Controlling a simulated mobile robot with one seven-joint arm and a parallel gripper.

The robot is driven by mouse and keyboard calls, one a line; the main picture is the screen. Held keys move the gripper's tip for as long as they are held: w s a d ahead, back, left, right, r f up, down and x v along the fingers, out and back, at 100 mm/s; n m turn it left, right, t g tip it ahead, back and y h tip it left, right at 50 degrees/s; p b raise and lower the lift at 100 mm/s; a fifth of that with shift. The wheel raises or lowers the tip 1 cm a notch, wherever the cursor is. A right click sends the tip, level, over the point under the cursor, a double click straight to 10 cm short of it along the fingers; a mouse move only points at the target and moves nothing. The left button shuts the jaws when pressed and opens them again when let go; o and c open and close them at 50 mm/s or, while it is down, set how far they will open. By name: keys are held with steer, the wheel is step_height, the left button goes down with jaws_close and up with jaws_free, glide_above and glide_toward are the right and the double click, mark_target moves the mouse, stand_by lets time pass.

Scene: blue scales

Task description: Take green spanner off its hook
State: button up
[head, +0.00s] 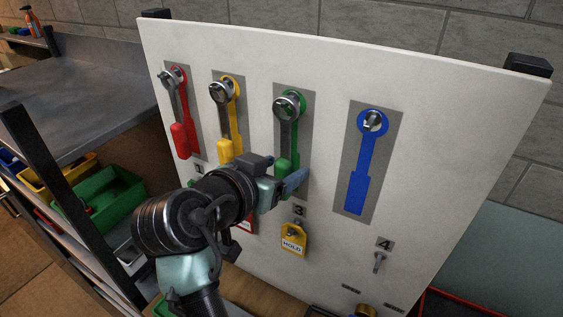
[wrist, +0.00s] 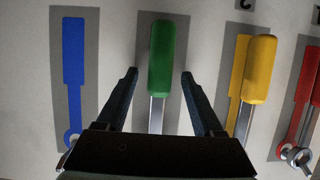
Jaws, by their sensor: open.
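The green spanner (head: 285,135) hangs by its ring end from a hook on the white board, over a green painted outline, with its green handle down. In the wrist view its green handle (wrist: 167,60) shows between my two fingers, with a gap on each side. My gripper (head: 290,183) is open and empty at the lower end of that handle. The black gripper body hides the spanner's ring end in the wrist view.
A red spanner (head: 179,115) and a yellow spanner (head: 223,120) hang left of it. The blue outline (head: 362,165) at right has a bare hook. A yellow HOLD tag (head: 293,239) hangs below hook number 3. A green bin (head: 108,195) stands on the left shelf.

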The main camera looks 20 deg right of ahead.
steer(key=shift+d, duration=0.1)
jaws_close()
stand_by(0.3)
steer(key=shift+r+p, duration=0.5)
steer(key=shift+r, duration=0.15)
stand_by(0.6)
stand_by(0.5)
steer(key=s+a, duration=0.5)
steer(key=a, duration=0.1)
steer(key=shift+a+r+p, duration=0.2)
steer(key=shift+p, duration=0.2)
stand_by(1.1)
